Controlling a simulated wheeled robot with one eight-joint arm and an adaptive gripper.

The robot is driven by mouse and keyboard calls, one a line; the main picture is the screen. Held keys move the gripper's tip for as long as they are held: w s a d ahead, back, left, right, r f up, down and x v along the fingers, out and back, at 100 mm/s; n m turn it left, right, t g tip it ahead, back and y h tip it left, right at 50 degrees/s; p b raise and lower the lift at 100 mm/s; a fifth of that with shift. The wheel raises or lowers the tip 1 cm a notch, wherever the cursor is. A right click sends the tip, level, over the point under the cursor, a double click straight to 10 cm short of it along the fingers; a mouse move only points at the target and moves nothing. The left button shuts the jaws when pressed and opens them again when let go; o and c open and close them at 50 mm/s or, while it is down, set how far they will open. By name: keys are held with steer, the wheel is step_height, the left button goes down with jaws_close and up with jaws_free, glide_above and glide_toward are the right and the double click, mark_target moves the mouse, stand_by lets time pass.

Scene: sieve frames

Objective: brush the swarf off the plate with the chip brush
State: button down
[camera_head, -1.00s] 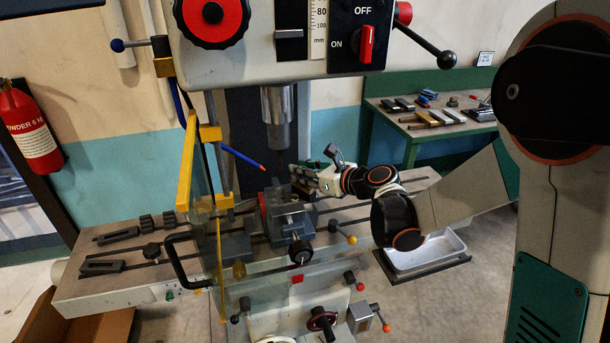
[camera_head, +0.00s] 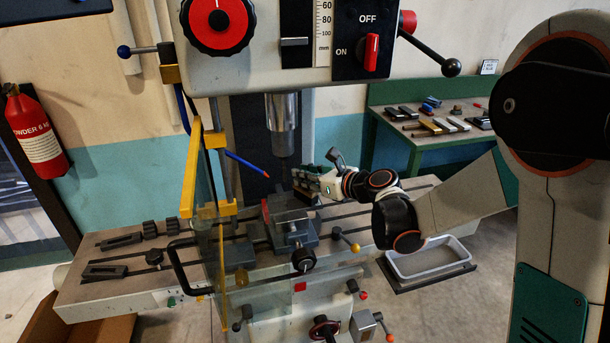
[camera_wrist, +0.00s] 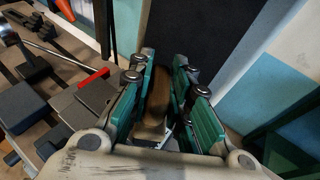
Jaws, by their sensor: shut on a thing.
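My gripper (camera_head: 305,180) is at the right of the vise, below and beside the drill spindle. In the wrist view its green-padded fingers (camera_wrist: 163,95) are closed around a brown wooden piece, which looks like the handle of the chip brush (camera_wrist: 157,98). The brush's bristles are not clearly visible. A grey plate (camera_head: 291,216) shows at the top of the vise (camera_head: 290,238) on the machine table, to the left of and slightly below my gripper. I cannot make out any swarf on it at this size.
A clear guard with a yellow frame (camera_head: 187,170) stands left of the vise. The spindle (camera_head: 281,115) hangs above. Clamps (camera_head: 120,240) lie on the left of the machine table (camera_head: 85,293). A grey tray (camera_head: 430,262) sits at lower right, and a green bench (camera_head: 400,130) stands behind.

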steer(key=shift+s+d, duration=0.25)
steer(key=shift+s, duration=0.6)
steer(key=shift+s+d, duration=0.25)
steer(key=shift+s, duration=0.6)
steer(key=shift+s, duration=0.1)
steer(key=s+d+r+p, duration=0.1)
steer(key=s+d+r, duration=0.1)
steer(key=s, duration=0.5)
steer(key=shift+s+r, duration=0.25)
steer(key=shift+d, duration=0.1)
steer(key=w+d+f+m+t+h, duration=0.2)
steer(key=d+m+h, duration=0.3)
steer(key=d, duration=1.2)
steer(key=shift+d+f+m+t+h, duration=0.2)
steer(key=shift+m+t+h, duration=0.2)
steer(key=shift+t+h, duration=0.4)
